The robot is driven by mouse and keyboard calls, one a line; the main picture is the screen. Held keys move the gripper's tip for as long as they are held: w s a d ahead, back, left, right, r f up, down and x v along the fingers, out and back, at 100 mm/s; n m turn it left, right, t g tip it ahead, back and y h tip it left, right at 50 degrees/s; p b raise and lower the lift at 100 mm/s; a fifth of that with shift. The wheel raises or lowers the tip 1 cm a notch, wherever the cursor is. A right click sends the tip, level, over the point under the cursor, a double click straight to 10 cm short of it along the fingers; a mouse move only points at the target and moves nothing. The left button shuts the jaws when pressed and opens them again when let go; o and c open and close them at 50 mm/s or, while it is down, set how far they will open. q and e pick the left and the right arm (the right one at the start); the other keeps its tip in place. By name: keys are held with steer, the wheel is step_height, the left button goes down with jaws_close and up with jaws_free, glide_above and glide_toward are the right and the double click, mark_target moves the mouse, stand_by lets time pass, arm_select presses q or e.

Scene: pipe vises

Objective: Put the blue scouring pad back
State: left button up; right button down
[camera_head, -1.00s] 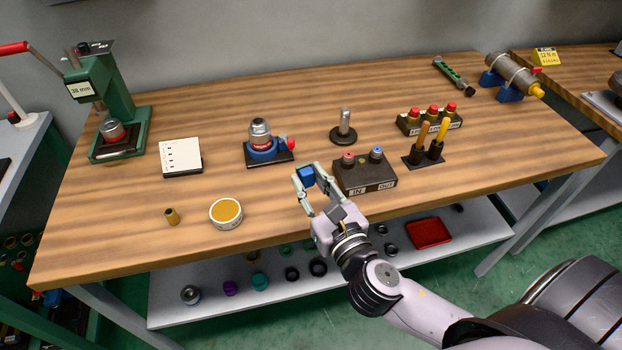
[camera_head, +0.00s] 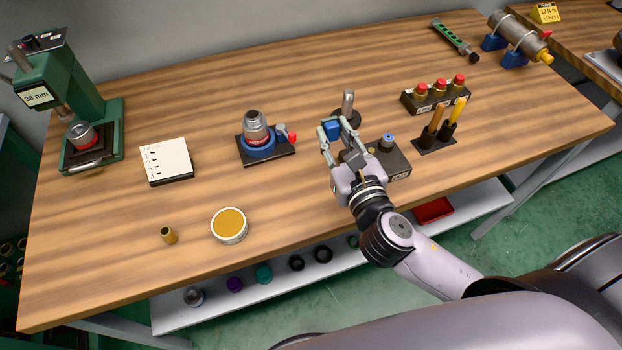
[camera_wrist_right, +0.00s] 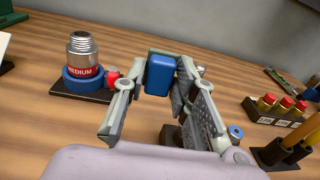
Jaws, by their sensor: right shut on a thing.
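The blue scouring pad (camera_head: 332,130) is a small blue block, held between the fingertips of my right gripper (camera_head: 334,134). In the right wrist view the pad (camera_wrist_right: 159,76) shows a blue face with a dark green side, between the two grey fingers (camera_wrist_right: 160,84). The gripper is above the table, in front of the dark stand with an upright metal post (camera_head: 347,101). It partly hides the dark IN/OUT box (camera_head: 397,163), whose blue-topped knob shows at its right. My left gripper is not in view.
The blue vise with a metal fitting (camera_head: 257,142) stands left of the gripper. A rack of red-capped bottles (camera_head: 437,94) and a holder with two handled tools (camera_head: 435,139) stand to the right. A notepad (camera_head: 166,161), round tin (camera_head: 229,224) and brass piece (camera_head: 168,235) lie left.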

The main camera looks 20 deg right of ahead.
steer(key=shift+w+a+r+g+p, duration=0.15)
steer(key=shift+r+g+p, duration=0.15)
steer(key=shift+p, duration=0.15)
steer(key=shift+w+a+f+h+p, duration=0.15)
steer(key=shift+w+a+h+p, duration=0.05)
steer(key=shift+w+h+p, duration=0.1)
steer(key=w+a+m+g+h+p, duration=0.2)
steer(key=w+a+g+p, duration=0.1)
steer(key=g+p, duration=0.1)
step_height(320, 180, up, 9)
steer(key=m+g+y+p, duration=0.2)
steer(key=m+g+p, duration=0.5)
steer(key=g+p, duration=0.55)
glide_above(311, 189)
step_height(311, 189, down, 15)
steer(key=p, duration=0.3)
step_height(311, 189, down, 3)
steer(key=shift+f+p, duration=0.15)
steer(key=shift+p, duration=0.35)
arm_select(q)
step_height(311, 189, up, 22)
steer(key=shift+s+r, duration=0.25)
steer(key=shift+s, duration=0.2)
arm_select(e)
steer(key=shift+f, duration=0.5)
